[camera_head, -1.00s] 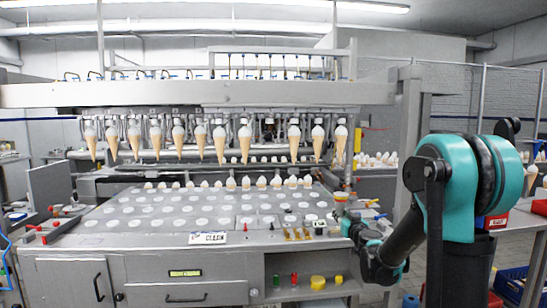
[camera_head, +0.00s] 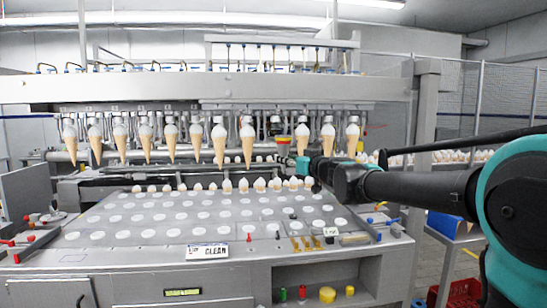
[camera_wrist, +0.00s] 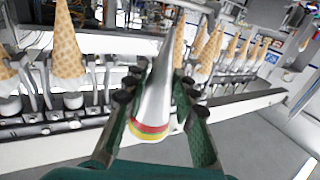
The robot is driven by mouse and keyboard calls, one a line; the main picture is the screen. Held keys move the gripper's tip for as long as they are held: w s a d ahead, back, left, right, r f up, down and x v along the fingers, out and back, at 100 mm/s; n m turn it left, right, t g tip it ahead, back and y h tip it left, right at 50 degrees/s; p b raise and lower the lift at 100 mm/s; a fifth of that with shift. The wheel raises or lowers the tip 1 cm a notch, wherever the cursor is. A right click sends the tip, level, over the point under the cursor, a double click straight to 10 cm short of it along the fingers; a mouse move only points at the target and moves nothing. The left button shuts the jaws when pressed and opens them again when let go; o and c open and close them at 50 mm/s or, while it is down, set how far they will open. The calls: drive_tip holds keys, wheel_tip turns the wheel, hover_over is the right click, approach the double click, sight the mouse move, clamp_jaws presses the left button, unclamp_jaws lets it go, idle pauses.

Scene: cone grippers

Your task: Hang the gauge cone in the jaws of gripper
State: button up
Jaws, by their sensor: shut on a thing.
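The gauge cone (camera_wrist: 154,85) is a smooth silver cone with red, yellow and green bands at its wide end. My gripper (camera_wrist: 158,112) is shut on it, with a green finger on each side. In the head view the banded gauge cone (camera_head: 283,141) is upright, wide end up, at a gap in the row of hanging cones. My gripper (camera_head: 299,163) reaches it from the right. The row of machine jaws (camera_head: 275,124) is above and behind it. I cannot tell whether the cone touches the jaws.
Filled wafer cones hang on both sides, one close on the left (camera_head: 247,145) and one on the right (camera_head: 302,138). Below is a grey plate (camera_head: 150,222) with round white spots and a row of white-topped cones at its back. A machine post (camera_head: 424,150) stands right.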

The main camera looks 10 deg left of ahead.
drive_tip(key=shift+w+a, duration=0.35)
drive_tip(key=shift+a, duration=0.05)
drive_tip(key=w+a, duration=0.1)
drive_tip(key=w, duration=0.5)
drive_tip(key=shift+a, duration=0.35)
drive_tip(key=shift+w, duration=0.3)
idle(0.5)
drive_tip(key=shift+w+a, duration=0.25)
drive_tip(key=shift+w, duration=0.5)
drive_tip(key=shift+w+a, duration=0.2)
drive_tip(key=shift+w, duration=0.5)
drive_tip(key=shift+w, duration=0.15)
drive_tip(key=shift+w+a, duration=0.3)
drive_tip(key=shift+w, duration=0.6)
drive_tip(key=shift+w+a, duration=0.25)
drive_tip(key=shift+w, duration=0.65)
drive_tip(key=shift+f, duration=0.5)
idle(0.6)
